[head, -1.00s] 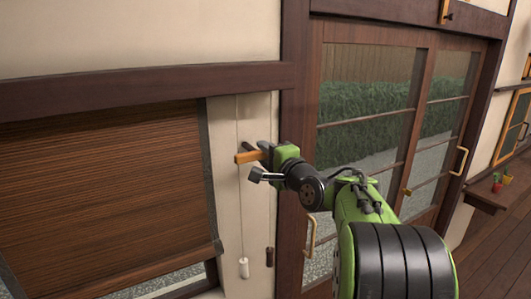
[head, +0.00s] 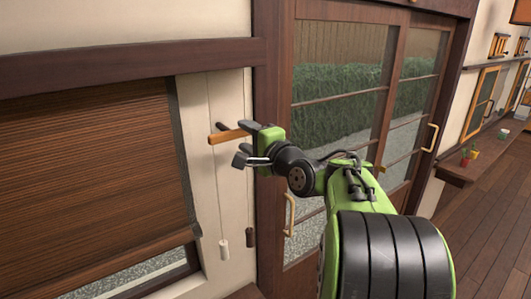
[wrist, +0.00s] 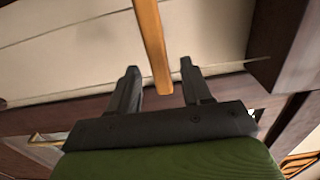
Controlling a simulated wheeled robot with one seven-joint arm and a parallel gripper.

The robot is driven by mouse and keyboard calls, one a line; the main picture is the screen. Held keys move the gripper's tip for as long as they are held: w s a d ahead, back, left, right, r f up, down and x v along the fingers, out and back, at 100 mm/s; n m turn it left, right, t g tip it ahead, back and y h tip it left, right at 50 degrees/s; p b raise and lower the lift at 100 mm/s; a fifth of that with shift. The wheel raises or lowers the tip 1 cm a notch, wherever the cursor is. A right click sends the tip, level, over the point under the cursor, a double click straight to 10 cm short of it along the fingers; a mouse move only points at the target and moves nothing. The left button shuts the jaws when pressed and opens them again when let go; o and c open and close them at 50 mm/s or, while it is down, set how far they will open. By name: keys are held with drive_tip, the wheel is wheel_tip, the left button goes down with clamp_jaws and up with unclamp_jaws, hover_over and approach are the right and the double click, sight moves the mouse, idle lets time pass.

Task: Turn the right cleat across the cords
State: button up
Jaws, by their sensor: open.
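The right cleat (head: 228,136) is an orange wooden bar on the pale wall strip beside the blind. It lies nearly level in the head view, its left end passing in front of a thin cord (head: 213,110). A second cord's brown pull (head: 250,237) hangs to the right of the white pull (head: 223,250). My gripper (head: 240,143) is open at the cleat's right part, one finger above and one below it in the picture. In the wrist view, the cleat (wrist: 152,45) reaches between the spread fingers of my gripper (wrist: 160,68), with gaps on both sides.
A brown slatted blind (head: 90,190) hangs left of the cords. A dark wooden post (head: 270,210) and glazed sliding doors (head: 335,110) stand on the right, close behind my arm. A small shelf with pots (head: 468,170) is further right.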

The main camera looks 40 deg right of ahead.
drive_tip(key=s+b, duration=0.2)
drive_tip(key=s, duration=1)
drive_tip(key=s+a+f+n+g+y, duration=0.1)
drive_tip(key=s+a+f+n+g, duration=0.1)
drive_tip(key=a+f+n+g, duration=0.35)
drive_tip(key=s+a+f+n+g+y, duration=0.1)
drive_tip(key=s+a+f+n+g, duration=0.15)
drive_tip(key=a+f+n, duration=0.5)
drive_tip(key=s+a+f+n+g+h+b, duration=0.1)
drive_tip(key=s+a+f+n+g, duration=0.3)
drive_tip(key=s+f, duration=0.5)
drive_tip(key=s+n+h, duration=0.1)
drive_tip(key=s, duration=0.2)
drive_tip(key=shift+s+f, duration=0.3)
drive_tip(key=shift+f, duration=0.1)
drive_tip(key=shift+a, duration=0.1)
